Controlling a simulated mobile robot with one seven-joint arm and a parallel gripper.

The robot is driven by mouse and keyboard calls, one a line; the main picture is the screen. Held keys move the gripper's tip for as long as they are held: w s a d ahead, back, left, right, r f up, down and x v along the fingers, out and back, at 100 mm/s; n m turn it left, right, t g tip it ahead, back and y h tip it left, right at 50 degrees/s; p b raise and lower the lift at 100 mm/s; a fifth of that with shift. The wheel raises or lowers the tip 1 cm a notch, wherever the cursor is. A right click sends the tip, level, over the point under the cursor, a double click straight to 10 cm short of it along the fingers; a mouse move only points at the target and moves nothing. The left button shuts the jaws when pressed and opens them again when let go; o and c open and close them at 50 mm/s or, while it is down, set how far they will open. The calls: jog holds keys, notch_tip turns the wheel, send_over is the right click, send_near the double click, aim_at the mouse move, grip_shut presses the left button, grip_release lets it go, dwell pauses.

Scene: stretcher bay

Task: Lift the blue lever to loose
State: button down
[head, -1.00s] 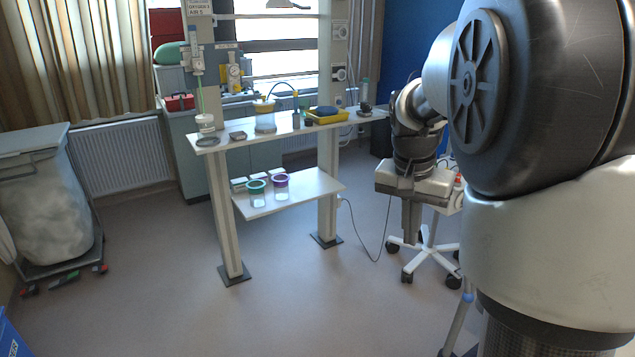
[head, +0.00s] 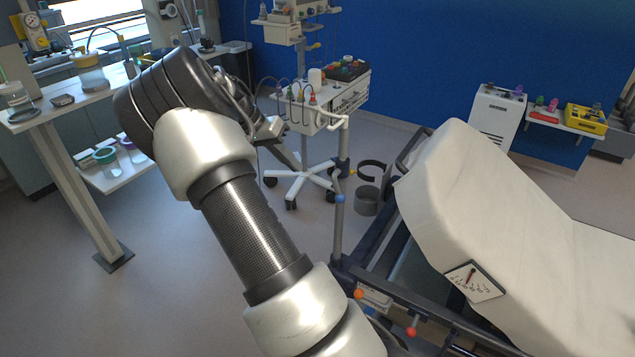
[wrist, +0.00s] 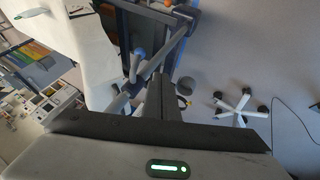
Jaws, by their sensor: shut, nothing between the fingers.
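A small blue knob (head: 340,198), which looks like the blue lever's end, shows on a grey upright at the near head corner of the stretcher (head: 455,165). In the wrist view a blue-grey knob (wrist: 137,53) tops a pale stick, just beyond the fingers and a little left; I take it for the same lever. My gripper (head: 292,159) is shut and empty, left of and above the knob in the head view. Its fingers (wrist: 160,97) also show in the wrist view. I see no contact with the lever. My arm hides part of the gripper.
An orange knob (head: 358,294) and a red knob (head: 411,331) sit low on the stretcher's rail. A wheeled stand (head: 318,118) with hoses is behind my gripper. A shelf table (head: 70,105) is at left. Open floor lies between the table and the stretcher.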

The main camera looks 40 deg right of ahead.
jog(key=s+d+f, duration=0.5)
jog(key=d+f, duration=0.2)
jog(key=f, duration=0.1)
jog(key=shift+d+f, duration=0.25)
jog(key=shift+f, duration=0.15)
jog(key=shift+s+f, duration=0.1)
jog(key=shift+s, duration=0.15)
dwell(0.6)
